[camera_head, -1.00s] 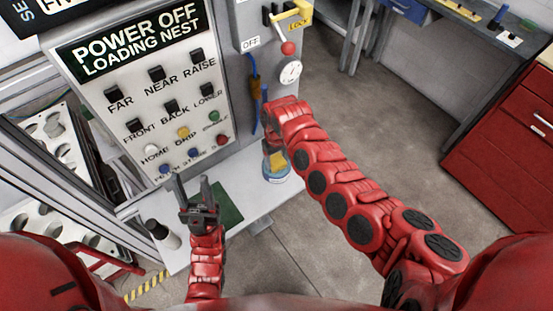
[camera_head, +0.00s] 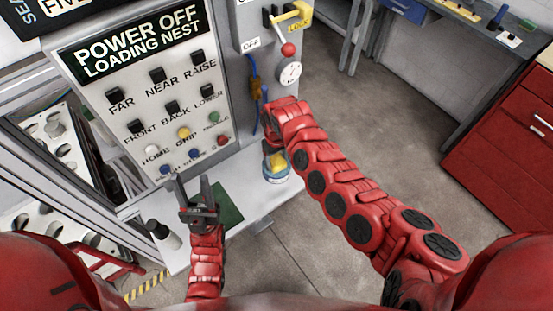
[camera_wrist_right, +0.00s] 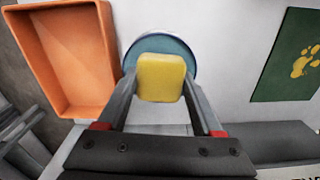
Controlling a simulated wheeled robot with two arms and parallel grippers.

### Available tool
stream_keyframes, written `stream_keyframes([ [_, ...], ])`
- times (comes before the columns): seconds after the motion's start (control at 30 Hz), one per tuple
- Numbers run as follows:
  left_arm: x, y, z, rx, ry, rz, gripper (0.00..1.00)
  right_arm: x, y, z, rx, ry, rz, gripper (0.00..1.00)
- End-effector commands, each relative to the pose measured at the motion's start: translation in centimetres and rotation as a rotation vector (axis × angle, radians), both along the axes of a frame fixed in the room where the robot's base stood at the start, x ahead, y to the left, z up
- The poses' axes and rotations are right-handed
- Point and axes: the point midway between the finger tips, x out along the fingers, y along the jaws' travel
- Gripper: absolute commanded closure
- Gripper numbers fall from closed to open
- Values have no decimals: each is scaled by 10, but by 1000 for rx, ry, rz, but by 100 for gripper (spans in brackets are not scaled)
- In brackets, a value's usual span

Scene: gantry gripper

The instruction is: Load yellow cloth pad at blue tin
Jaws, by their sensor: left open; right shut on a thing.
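The yellow cloth pad (camera_wrist_right: 161,77) is between the fingers of my right gripper (camera_wrist_right: 162,85), which is shut on it. In the right wrist view the pad overlaps the round blue tin (camera_wrist_right: 186,51), whose rim shows behind and around it. In the head view the pad (camera_head: 277,160) appears at the tin (camera_head: 276,176), partly hidden by my right arm. I cannot tell whether the pad touches the tin. My left gripper (camera_head: 194,194) is open and empty, in front of the button panel above the shelf.
A control panel (camera_head: 150,100) with several buttons stands behind the white shelf (camera_head: 245,195). A green mat (camera_head: 228,206) lies on the shelf; it shows with a yellow paw print in the right wrist view (camera_wrist_right: 290,60). An orange bin (camera_wrist_right: 68,55) is left of the tin.

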Motion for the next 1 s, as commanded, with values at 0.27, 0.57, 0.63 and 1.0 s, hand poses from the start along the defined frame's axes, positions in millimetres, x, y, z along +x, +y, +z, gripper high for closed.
stream_keyframes([
  [0.27, 0, 0, 26, 0, 0, 0, 50, 1, 0, 29, 0, -2, -1, 77],
  [0.57, 0, 0, 49, 0, 0, 0, 50, 1, -1, 55, -1, -3, -1, 77],
  [0.63, 0, 0, 55, 0, 0, 0, 50, 1, -1, 62, -1, -3, -1, 77],
  [1.0, 0, 0, 59, 0, 0, 0, 50, 1, 0, 67, 0, -2, -1, 77],
])
